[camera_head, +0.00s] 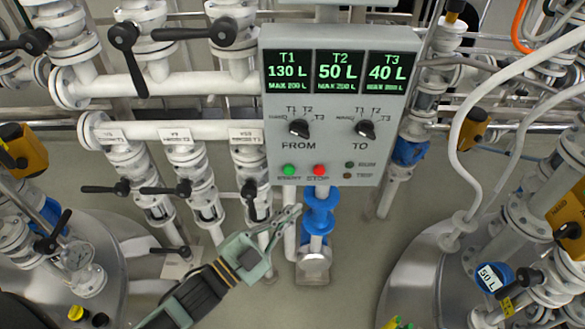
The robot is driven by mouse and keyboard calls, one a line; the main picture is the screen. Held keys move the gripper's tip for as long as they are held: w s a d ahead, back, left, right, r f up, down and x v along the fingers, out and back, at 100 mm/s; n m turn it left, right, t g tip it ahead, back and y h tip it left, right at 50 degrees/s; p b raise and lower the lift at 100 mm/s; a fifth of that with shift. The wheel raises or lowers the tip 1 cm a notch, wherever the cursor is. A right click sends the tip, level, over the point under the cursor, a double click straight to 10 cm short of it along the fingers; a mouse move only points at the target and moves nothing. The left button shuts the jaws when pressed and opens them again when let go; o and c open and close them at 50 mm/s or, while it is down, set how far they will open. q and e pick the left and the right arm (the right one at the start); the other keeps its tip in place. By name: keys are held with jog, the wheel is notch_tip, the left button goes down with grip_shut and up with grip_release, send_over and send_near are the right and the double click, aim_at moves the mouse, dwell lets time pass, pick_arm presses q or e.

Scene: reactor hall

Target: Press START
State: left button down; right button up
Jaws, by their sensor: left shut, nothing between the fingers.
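A grey control panel (336,150) hangs upright at the centre. Its three screens read T1 130 L, T2 50 L and T3 40 L. Below them are the FROM knob (299,128) and the TO knob (365,129). The green START button (289,170) is at the panel's lower left, with the red STOP button (319,170) to its right. The RUN lamp (349,164) and TRIP lamp (348,176) look dark. My left gripper (294,211) is shut and empty, a little below the START button in the picture. Contact with the panel does not show. My right gripper is out of view.
White pipes with black-handled valves (124,37) crowd the left. A blue pipe fitting (319,210) stands below the panel, close to my left gripper. Metal tanks stand at lower left (110,255) and lower right (405,275). A white hose (462,125) arches at right.

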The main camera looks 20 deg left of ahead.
aim_at(289, 170)
pick_arm(q)
jog(key=shift+s, duration=0.1)
jog(key=w+a+b, duration=0.2)
jog(key=w, duration=0.6)
jog(key=shift+w+a, duration=0.25)
jog(key=shift+w, duration=0.05)
jog(key=shift+w, duration=0.1)
dwell(1.4)
jog(key=shift+w+a, duration=0.1)
jog(key=shift+w, duration=0.2)
jog(key=shift+w+a, duration=0.15)
jog(key=shift+w, duration=0.35)
dwell(0.7)
jog(key=shift+s, duration=0.1)
jog(key=shift+s+d, duration=0.25)
jog(key=shift+s, duration=0.6)
